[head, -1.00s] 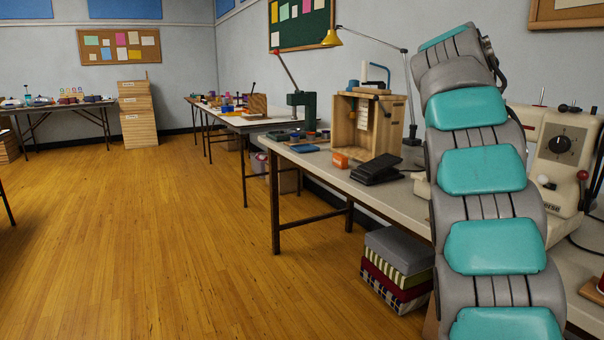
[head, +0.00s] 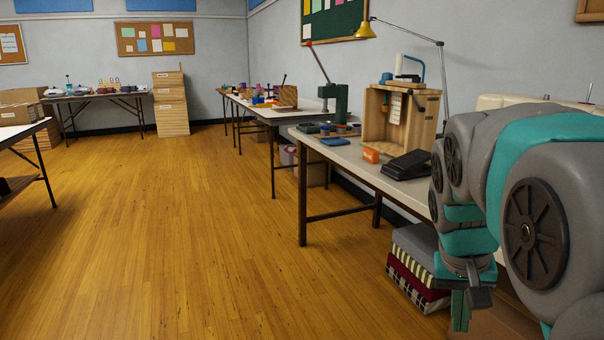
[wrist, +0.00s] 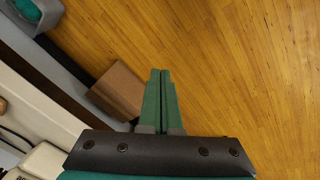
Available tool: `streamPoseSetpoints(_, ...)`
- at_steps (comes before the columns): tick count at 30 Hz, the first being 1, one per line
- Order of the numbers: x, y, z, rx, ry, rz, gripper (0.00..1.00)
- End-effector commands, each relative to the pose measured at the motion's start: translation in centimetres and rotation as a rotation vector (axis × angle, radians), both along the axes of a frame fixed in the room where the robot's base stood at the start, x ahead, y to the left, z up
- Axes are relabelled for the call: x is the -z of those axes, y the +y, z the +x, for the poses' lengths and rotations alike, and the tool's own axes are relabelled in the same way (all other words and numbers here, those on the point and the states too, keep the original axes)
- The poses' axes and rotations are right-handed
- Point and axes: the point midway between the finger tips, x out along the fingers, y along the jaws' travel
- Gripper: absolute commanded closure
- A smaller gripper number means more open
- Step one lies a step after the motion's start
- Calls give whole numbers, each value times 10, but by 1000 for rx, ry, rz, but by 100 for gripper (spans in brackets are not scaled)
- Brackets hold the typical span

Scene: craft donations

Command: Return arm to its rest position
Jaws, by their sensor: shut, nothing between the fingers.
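My gripper (wrist: 160,78) shows in the wrist view with its two green fingers pressed together and nothing between them. It points down over the wooden floor, beside a brown box (wrist: 118,90). In the head view my gripper (head: 461,312) hangs low at the right, in front of the stacked fabric pieces (head: 412,268). My arm is folded at the right edge of the head view and hides part of the nearest table.
The nearest table (head: 352,158) holds a wooden crate (head: 428,115), a black pedal (head: 408,165), an orange item (head: 371,155) and a lamp (head: 366,30). More tables stand farther back and at left. The wooden floor (head: 190,230) at centre and left is clear.

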Motion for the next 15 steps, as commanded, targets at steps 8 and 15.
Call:
streamPoseSetpoints(8, 77, 67, -108, -209, 150, 138, 100)
streamPoseSetpoints(15, 118, 98, -172, -324, 232, 211, 100)
